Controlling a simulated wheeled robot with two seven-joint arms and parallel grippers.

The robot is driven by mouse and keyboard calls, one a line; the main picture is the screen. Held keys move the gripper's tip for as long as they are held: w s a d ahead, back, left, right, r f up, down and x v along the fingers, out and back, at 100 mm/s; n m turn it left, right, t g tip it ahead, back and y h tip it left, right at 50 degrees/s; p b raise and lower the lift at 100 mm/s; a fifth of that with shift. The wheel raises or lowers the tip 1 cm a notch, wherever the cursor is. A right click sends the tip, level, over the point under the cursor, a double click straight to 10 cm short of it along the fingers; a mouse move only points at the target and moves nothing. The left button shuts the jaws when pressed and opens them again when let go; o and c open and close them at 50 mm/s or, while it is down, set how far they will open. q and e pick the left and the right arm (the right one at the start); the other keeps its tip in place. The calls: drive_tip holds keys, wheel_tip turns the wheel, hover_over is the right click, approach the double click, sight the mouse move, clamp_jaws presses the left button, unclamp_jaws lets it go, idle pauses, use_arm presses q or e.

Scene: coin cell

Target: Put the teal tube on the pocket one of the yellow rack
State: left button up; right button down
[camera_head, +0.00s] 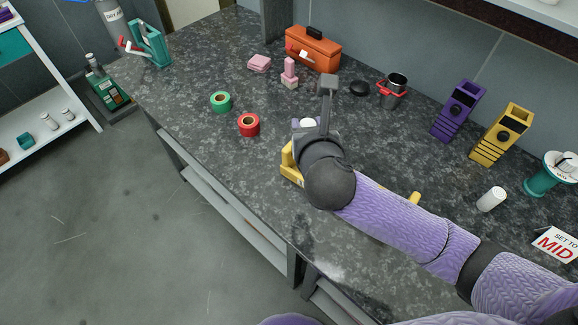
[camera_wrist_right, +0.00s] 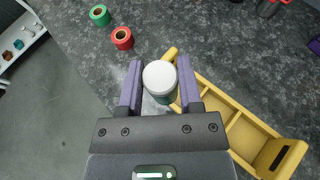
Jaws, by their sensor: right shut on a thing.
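My right gripper (camera_head: 314,126) is shut on the teal tube, which has a wide white cap (camera_wrist_right: 160,76). A little teal body shows below the cap in the wrist view; the cap also shows in the head view (camera_head: 308,122). The yellow rack (camera_wrist_right: 240,132) has a row of open pockets and extends to the lower right in the wrist view. The tube is at the rack's left end, overlapping it in view; I cannot tell whether its base is in a pocket. In the head view my arm hides most of the rack (camera_head: 289,164). My left gripper is not in view.
Green (camera_head: 220,101) and red (camera_head: 249,124) tape rolls lie left of the rack. An orange toolbox (camera_head: 314,50), pink blocks (camera_head: 289,73) and a red-handled pot (camera_head: 392,90) stand behind. Purple (camera_head: 459,108) and yellow (camera_head: 502,132) holders and a white bottle (camera_head: 491,199) are right.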

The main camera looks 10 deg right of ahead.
drive_tip(key=w+d+f+y+b, duration=0.1)
drive_tip(key=f, duration=0.4)
drive_tip(key=w+d+f+n+y+b, duration=0.1)
drive_tip(key=f+b, duration=0.1)
drive_tip(key=f, duration=0.3)
drive_tip(key=w+d+f+n+b, duration=0.1)
drive_tip(key=w+f+b, duration=0.1)
drive_tip(key=f, duration=0.3)
drive_tip(key=shift+d+f+y, duration=0.15)
drive_tip(key=shift+f+y, duration=0.2)
drive_tip(key=shift+y, duration=0.05)
drive_tip(key=shift+r, duration=0.3)
drive_tip(key=shift+f, duration=0.25)
drive_tip(key=shift+c, duration=1.4)
unclamp_jaws()
drive_tip(key=shift+r, duration=0.1)
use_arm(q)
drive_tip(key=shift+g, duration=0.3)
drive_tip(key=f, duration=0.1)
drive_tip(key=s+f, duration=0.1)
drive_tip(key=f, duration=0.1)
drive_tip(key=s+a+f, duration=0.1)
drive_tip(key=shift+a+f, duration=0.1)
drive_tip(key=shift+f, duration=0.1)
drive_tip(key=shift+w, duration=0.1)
